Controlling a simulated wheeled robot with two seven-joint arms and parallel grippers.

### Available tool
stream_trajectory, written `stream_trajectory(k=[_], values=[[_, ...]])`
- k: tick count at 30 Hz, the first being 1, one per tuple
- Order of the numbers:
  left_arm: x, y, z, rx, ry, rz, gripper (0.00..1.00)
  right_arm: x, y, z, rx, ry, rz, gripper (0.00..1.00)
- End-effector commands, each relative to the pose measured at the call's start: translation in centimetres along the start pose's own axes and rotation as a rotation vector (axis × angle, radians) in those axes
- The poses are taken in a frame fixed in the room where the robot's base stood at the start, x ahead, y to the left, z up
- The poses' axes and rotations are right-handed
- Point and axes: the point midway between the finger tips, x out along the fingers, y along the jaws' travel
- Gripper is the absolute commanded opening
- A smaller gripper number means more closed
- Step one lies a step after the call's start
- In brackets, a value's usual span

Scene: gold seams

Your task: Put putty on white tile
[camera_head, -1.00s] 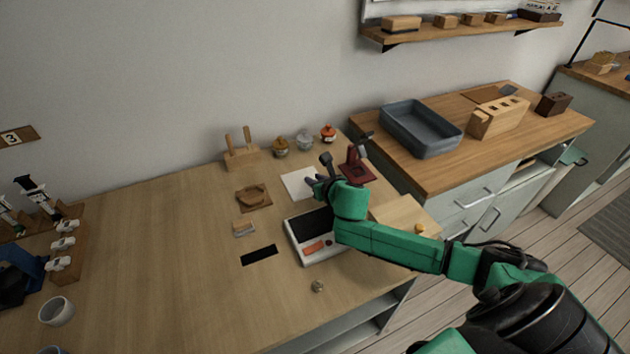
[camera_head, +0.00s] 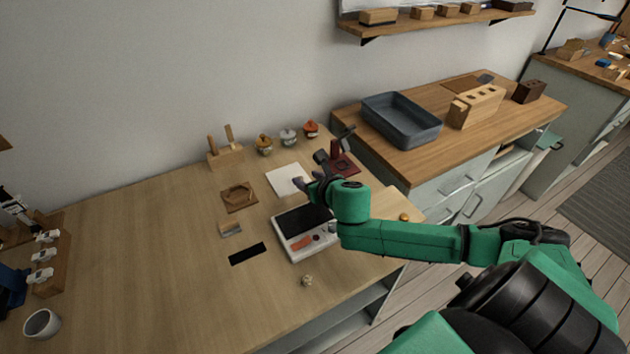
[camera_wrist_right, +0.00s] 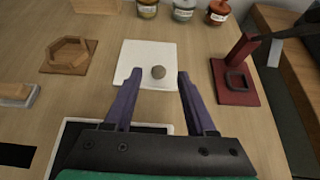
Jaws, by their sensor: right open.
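The white tile (camera_head: 285,179) lies flat on the wooden table, partly behind my right gripper in the head view. In the right wrist view the white tile (camera_wrist_right: 134,54) shows nearly whole. A small grey-brown round lump, the putty (camera_wrist_right: 158,72), rests on the tile's right half. My right gripper (camera_wrist_right: 152,78) is open, its two purple fingers apart on either side of the putty and touching nothing that I can make out. In the head view the right gripper (camera_head: 305,184) hides the putty. My left gripper is not in view.
A scale-like device (camera_head: 301,235) sits just in front of the tile. A dark red stand (camera_wrist_right: 234,80) is right of it, and a wooden hexagonal frame (camera_wrist_right: 69,55) left. Several small jars (camera_head: 288,136) stand behind. The table's left part is mostly clear.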

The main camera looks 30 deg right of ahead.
Motion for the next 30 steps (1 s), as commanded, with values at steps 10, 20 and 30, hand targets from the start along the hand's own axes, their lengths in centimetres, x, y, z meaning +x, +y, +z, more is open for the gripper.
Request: stream_trajectory(k=[10, 20, 30], values=[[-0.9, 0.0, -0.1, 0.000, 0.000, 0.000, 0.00, -6.0, -0.1, 0.0, -0.002, 0.002, -0.001, 0.56], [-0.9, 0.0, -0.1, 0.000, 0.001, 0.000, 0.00, -6.2, 0.1, 0.0, 0.002, 0.000, 0.001, 0.56], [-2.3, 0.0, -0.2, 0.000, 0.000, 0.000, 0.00, -6.9, 0.0, 1.3, 0.002, -0.001, 0.001, 0.56]])
